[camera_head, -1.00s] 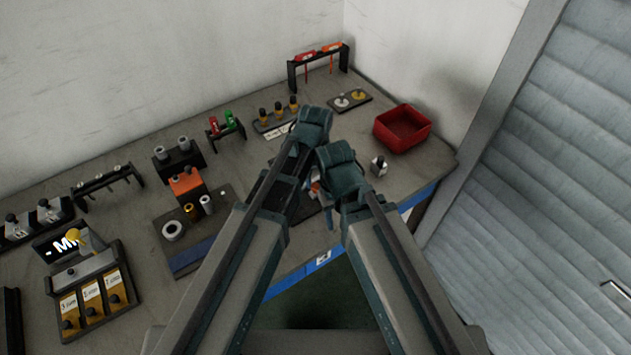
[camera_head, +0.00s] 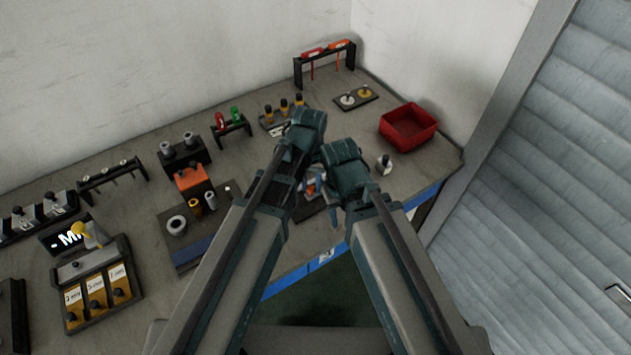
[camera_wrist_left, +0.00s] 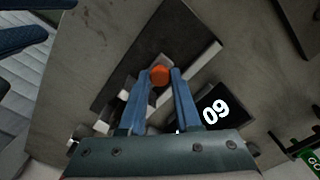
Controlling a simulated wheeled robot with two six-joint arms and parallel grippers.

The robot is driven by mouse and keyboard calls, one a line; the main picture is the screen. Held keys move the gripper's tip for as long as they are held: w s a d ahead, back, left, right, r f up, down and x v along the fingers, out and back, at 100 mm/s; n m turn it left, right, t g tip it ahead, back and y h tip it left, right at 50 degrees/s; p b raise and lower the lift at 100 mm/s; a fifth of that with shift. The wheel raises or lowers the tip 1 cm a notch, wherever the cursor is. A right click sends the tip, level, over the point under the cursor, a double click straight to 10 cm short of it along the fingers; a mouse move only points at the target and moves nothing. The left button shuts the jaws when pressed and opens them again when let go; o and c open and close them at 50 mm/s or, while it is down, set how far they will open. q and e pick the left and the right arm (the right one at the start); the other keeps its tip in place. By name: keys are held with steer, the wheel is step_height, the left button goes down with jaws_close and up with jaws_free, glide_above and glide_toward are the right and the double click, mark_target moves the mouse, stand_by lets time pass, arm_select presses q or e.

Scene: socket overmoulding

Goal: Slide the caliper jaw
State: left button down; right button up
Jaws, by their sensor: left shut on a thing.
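The caliper lies on a dark mat (camera_wrist_left: 133,68) in the left wrist view. It has a pale beam (camera_wrist_left: 205,62) running diagonally, a black display (camera_wrist_left: 212,108) reading 09, and an orange knob (camera_wrist_left: 159,75). My left gripper (camera_wrist_left: 160,84) has its two blue fingers on either side of the knob and is shut on it. In the head view the knob shows as a small orange patch (camera_head: 310,188), and my arms hide most of the caliper. My right gripper's wrist (camera_head: 345,165) is just right of the left one.
A red bin (camera_head: 408,128) stands at the right of the bench, with a small pale block (camera_head: 384,163) before it. Racks and holders line the back. A panel with yellow labels (camera_head: 98,290) is at the left. The bench's front edge is close to my arms.

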mark_target(310, 189)
arm_select(q)
steer(key=c, duration=0.6)
jaws_free()
steer(key=shift+s+a, duration=0.15)
steer(key=shift+a, duration=0.1)
arm_select(e)
steer(key=shift+a, duration=0.1)
steer(key=shift+r, duration=0.1)
arm_select(q)
steer(key=shift+d+r+p, duration=0.1)
steer(key=shift+r+p, duration=0.4)
arm_select(e)
steer(key=shift+r, duration=0.4)
arm_select(q)
step_height(310, 189, up, 13)
steer(key=p, duration=1.3)
arm_select(e)
step_height(310, 189, up, 13)
arm_select(q)
steer(key=shift+f, duration=0.1)
arm_select(e)
steer(key=shift+f, duration=0.1)
